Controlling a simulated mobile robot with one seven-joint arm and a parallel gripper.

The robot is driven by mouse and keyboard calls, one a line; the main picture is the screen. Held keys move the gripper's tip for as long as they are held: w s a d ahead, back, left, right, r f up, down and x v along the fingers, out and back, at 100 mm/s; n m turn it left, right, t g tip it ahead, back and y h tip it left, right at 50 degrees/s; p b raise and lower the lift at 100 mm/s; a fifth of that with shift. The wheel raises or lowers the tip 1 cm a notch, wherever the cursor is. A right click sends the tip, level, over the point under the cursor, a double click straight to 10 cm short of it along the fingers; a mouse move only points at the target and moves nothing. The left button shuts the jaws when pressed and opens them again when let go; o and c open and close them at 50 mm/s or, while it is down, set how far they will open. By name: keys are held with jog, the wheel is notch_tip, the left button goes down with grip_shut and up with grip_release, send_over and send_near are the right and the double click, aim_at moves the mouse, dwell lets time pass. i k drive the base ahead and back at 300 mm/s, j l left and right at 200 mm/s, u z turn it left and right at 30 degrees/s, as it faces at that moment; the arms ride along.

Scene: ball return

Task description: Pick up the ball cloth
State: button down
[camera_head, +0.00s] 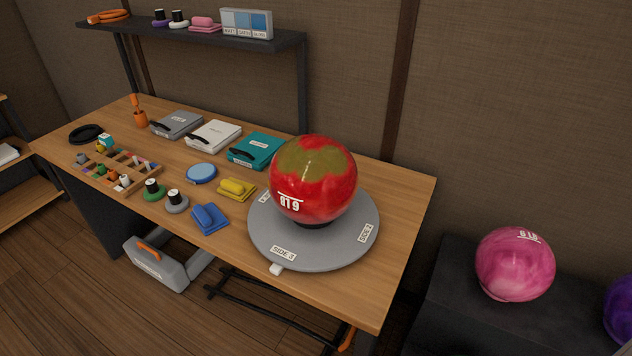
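Several soft-looking folded pieces could be the ball cloth, and I cannot tell which one it is. A blue folded piece (209,218) lies near the front edge of the wooden table (400,205), left of the grey turntable (345,255). A yellow folded piece (236,189) lies just behind it, close to the turntable's left rim. A similar pink piece (205,24) sits on the wall shelf. A red and olive ball (313,180) rests on the turntable. My gripper is not in view.
Grey, white and teal flat cases (257,150) line the back. A pink ball (514,264) sits on a dark stand at right. A grey toolbox (156,265) is below.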

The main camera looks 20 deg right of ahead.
aim_at(208, 217)
jog(key=i+j, duration=0.85)
jog(key=i, duration=0.15)
